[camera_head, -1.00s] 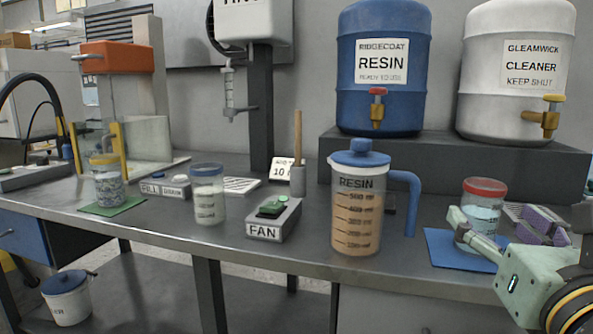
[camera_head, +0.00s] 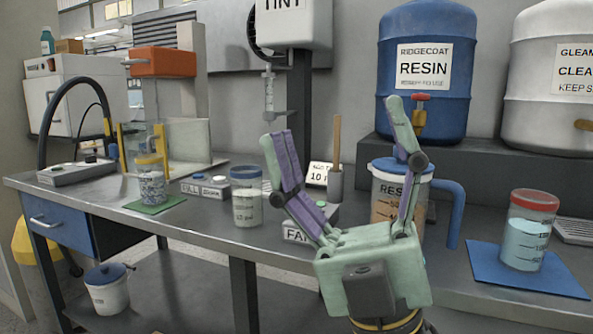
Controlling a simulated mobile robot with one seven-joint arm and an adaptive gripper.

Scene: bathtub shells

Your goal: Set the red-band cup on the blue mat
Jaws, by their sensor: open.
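The red-band cup (camera_head: 527,232) is clear with a red rim and pale blue liquid. It stands upright on the blue mat (camera_head: 500,278) at the right of the bench. My gripper (camera_head: 335,125) is in the middle of the view, its two fingers pointing up and spread wide. It is open and empty, to the left of the cup and apart from it. It hides part of the FAN switch box and of the resin pitcher.
The resin pitcher (camera_head: 447,212) with a blue lid stands behind my gripper. A blue-band cup (camera_head: 247,200) stands left of it. A yellow-band cup (camera_head: 152,185) stands on a green mat (camera_head: 157,207). Blue resin (camera_head: 428,100) and white cleaner (camera_head: 545,115) drums stand at the back.

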